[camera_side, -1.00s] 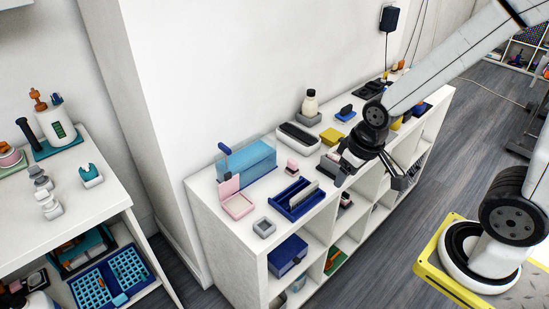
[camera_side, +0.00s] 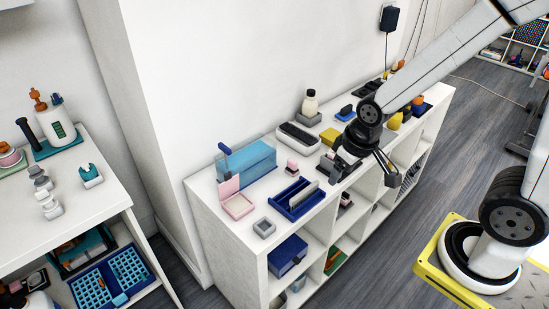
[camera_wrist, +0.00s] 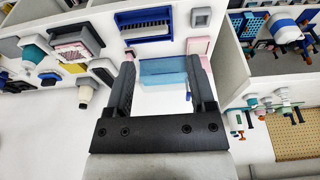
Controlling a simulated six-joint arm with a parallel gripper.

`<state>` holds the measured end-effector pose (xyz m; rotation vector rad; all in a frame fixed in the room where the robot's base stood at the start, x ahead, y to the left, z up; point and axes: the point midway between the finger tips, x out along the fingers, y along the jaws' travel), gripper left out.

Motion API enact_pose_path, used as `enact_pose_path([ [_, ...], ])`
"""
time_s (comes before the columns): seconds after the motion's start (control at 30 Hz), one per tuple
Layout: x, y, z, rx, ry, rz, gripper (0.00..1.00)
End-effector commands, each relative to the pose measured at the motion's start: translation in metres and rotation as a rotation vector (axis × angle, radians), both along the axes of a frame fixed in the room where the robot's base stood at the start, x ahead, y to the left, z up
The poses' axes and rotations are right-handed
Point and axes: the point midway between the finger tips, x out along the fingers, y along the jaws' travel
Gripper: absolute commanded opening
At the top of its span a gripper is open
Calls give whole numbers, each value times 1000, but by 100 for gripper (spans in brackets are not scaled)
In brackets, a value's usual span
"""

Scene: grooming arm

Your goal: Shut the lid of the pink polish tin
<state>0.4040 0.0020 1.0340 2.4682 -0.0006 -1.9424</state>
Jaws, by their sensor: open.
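The pink polish tin (camera_side: 238,207) sits open near the left end of the white shelf unit's top. Its pink lid (camera_side: 229,186) stands upright at the tin's back edge, in front of a clear blue box. In the wrist view the tin (camera_wrist: 197,45) shows beyond my right finger, partly hidden by it. My gripper (camera_side: 364,173) is open and empty. It is above the shelf unit, well to the right of the tin in the side view. In the wrist view its two fingers (camera_wrist: 161,65) are spread apart.
A clear blue box (camera_side: 250,160) stands right behind the lid. A dark blue slotted tray (camera_side: 296,200) is to the tin's right and a small grey square dish (camera_side: 264,227) in front. A small pink item (camera_side: 291,166) and a yellow block (camera_side: 331,136) stand farther right.

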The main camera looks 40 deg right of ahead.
Motion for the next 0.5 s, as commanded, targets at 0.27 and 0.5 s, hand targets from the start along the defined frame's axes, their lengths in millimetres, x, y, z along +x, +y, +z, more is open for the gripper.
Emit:
enact_pose_path([
  [0.27,62,13,-2,-4,-26,4,71],
  [0.5,132,34,-12,-7,-62,4,71],
])
